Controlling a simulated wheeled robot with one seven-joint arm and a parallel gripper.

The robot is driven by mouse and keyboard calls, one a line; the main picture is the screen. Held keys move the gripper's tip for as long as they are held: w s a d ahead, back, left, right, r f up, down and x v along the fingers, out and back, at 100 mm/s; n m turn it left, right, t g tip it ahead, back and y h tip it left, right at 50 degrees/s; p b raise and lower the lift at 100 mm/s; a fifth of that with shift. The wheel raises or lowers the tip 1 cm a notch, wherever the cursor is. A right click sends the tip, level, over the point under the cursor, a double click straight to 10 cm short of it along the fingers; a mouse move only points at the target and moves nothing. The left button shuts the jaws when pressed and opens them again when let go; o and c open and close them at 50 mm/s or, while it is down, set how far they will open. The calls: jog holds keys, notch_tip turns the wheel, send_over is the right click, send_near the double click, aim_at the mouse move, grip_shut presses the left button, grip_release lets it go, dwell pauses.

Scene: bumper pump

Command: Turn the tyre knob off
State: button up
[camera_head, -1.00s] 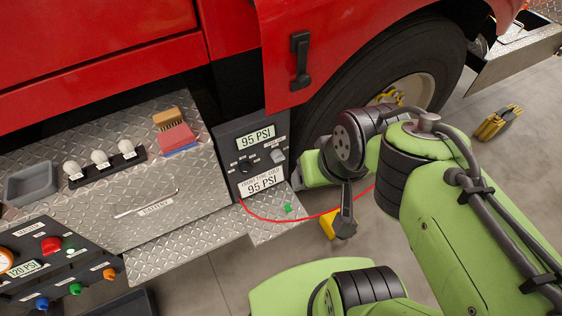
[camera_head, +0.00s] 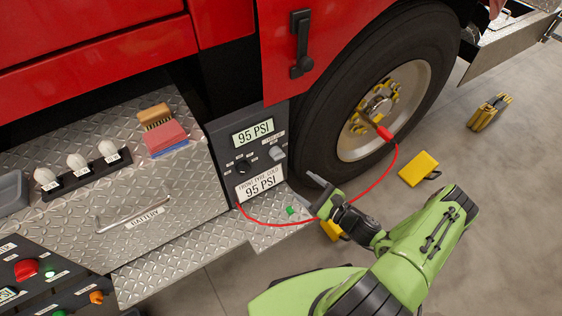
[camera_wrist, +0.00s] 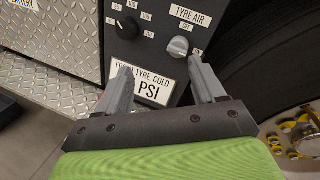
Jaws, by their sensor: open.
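The tyre knob is a grey knob (camera_wrist: 178,47) under the "TYRE AIR" label in the wrist view, with a small "OFF" label above it. I cannot tell clearly which way its pointer is turned. In the head view the knob (camera_head: 277,154) sits on the right side of the dark control panel (camera_head: 219,135), below the display reading 95 PSI (camera_head: 253,134). My gripper (camera_head: 308,188) is open and empty, to the right of and lower than the knob, apart from the panel. In the wrist view its two fingers (camera_wrist: 159,70) point at the panel, below the knob.
A black knob (camera_head: 243,166) is left of the tyre knob. A red hose (camera_head: 342,210) runs from the panel's foot to the wheel (camera_head: 425,85). Yellow blocks (camera_head: 419,169) lie on the floor. The diamond-plate step (camera_head: 175,262) lies below the panel.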

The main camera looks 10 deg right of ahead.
aim_at(281, 158)
jog(key=w+a+f+m+h+b, duration=0.1)
jog(key=w, duration=0.3)
jog(key=w+a+m+t+h+b, duration=0.1)
jog(key=w, duration=0.4)
jog(key=w+a+f+m+t+b, duration=0.1)
jog(key=w+a+m+b, duration=0.1)
jog(key=w, duration=0.3)
jog(key=shift+w+a+f+h, duration=0.1)
jog(key=shift+w+f+h, duration=0.2)
jog(key=shift+h, duration=0.1)
jog(key=c, duration=1)
